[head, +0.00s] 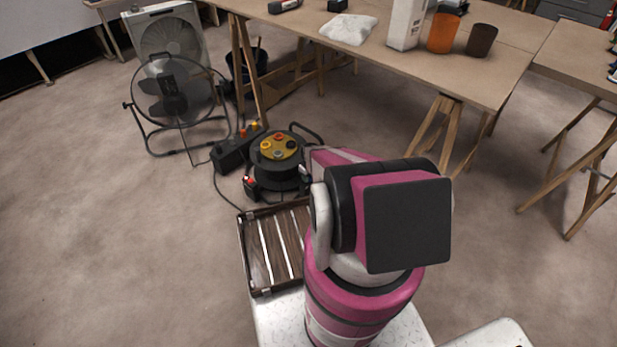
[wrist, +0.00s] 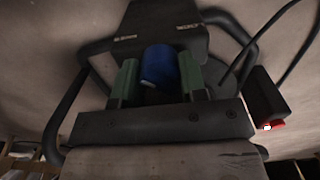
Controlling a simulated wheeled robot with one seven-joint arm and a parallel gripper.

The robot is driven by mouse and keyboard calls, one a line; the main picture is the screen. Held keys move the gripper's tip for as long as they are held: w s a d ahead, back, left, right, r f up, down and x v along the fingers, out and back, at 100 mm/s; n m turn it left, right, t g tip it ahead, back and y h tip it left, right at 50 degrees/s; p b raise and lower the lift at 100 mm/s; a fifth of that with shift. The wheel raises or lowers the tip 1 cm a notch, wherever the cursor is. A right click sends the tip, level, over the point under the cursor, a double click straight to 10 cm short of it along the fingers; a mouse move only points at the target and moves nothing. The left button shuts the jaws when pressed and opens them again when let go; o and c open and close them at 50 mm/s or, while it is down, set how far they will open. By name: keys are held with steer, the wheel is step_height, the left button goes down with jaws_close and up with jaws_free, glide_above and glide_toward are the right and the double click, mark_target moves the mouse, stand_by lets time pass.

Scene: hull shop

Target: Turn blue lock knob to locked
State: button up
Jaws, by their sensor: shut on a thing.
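The blue lock knob (wrist: 159,66) shows in the wrist view as a rounded blue cylinder, near the upper middle. My gripper (wrist: 158,78) has its two green fingers on either side of it, and it is shut on the knob. The knob's lower end and any lock marking are hidden or too dark to read. In the head view my pink and black arm hides my gripper, and I cannot make out the blue knob there.
A cable reel (head: 278,175) with a yellow face stands on the floor beyond my arm. A floor fan (head: 172,95) is at the left. A trestle table (head: 470,75) with cups and a white cloth (head: 348,30) stands behind. Floor at the left is clear.

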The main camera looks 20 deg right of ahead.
steer(key=shift+m, duration=0.3)
steer(key=m, duration=0.3)
steer(key=shift+m, duration=0.3)
steer(key=m, duration=0.4)
steer(key=shift+m, duration=0.3)
steer(key=m, duration=0.4)
steer(key=shift+m, duration=2.5)
steer(key=o, duration=0.9)
steer(key=shift+r, duration=0.1)
